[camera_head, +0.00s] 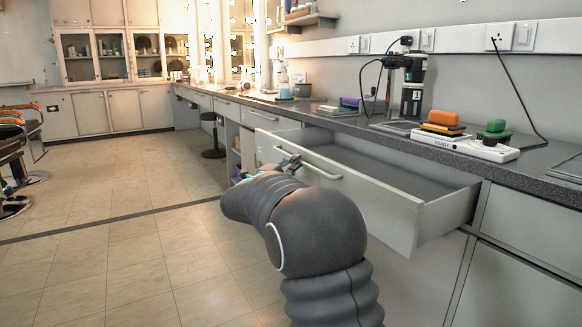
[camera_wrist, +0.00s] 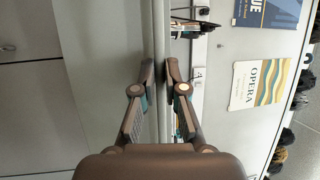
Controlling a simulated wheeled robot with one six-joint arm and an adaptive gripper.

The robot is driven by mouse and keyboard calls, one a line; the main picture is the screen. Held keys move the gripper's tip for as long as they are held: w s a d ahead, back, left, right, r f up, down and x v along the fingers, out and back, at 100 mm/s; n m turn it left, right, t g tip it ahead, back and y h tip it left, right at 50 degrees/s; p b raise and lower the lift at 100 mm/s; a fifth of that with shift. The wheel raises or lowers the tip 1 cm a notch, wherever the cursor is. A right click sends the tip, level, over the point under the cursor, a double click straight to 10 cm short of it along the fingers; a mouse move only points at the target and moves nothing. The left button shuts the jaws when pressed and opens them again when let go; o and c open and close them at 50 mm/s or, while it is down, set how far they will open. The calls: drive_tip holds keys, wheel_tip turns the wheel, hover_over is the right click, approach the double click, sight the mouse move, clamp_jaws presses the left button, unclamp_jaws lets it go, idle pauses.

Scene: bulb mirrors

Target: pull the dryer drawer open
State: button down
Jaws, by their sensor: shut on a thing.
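The drawer (camera_head: 380,212) stands pulled well out from under the dark counter in the head view. Its grey inside looks empty where it shows. A pale bar handle (camera_head: 322,168) runs along its front. My gripper (camera_head: 283,163) is at the handle's far end, partly hidden by my own arm. In the wrist view, my gripper (camera_wrist: 160,72) has its two brown fingers on either side of a long pale bar (camera_wrist: 160,35), which I take to be the handle. The fingers are closed on it; the exact contact is hard to see.
The counter (camera_head: 335,120) carries a white power strip (camera_head: 465,145) with orange and green items, and a black device (camera_head: 412,85) on a stand. A stool (camera_head: 212,135) stands farther along. Chairs (camera_head: 15,150) stand at the left. The tiled floor (camera_head: 120,240) between is clear.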

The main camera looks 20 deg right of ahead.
drive_tip(key=shift+s+a, duration=0.2)
drive_tip(key=shift+a, duration=0.75)
drive_tip(key=c, duration=1.2)
unclamp_jaws()
drive_tip(key=v, duration=1.2)
drive_tip(key=shift+s, duration=0.1)
